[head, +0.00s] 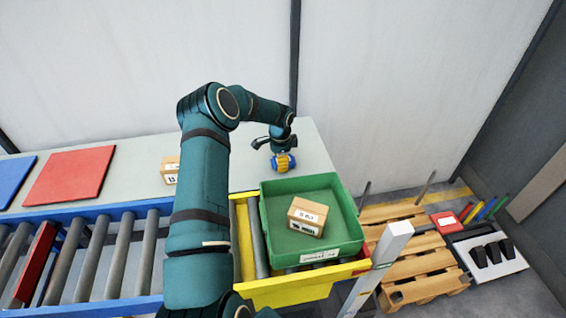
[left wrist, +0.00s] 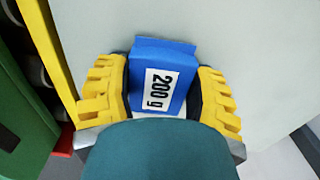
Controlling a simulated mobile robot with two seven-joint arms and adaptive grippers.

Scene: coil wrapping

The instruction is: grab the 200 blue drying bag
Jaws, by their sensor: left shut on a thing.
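The blue drying bag (left wrist: 150,64) with a white "200 g" label shows in the left wrist view, between the two yellow fingers of my left gripper (left wrist: 160,92). The gripper is shut on it, and the fingers press on its two sides. In the head view my left gripper (head: 284,161) is at the right part of the pale table (head: 315,150), behind the green tray. There the bag is mostly hidden by the gripper. I cannot tell whether the bag touches the table. My right gripper is in neither view.
A green tray (head: 270,235) holding a cardboard box (head: 307,216) stands on the yellow end of the roller conveyor (head: 88,250). Another small box (head: 170,170), a red mat (head: 70,175) and a blue mat (head: 12,178) lie on the table. Wooden pallets (head: 420,262) stand at right.

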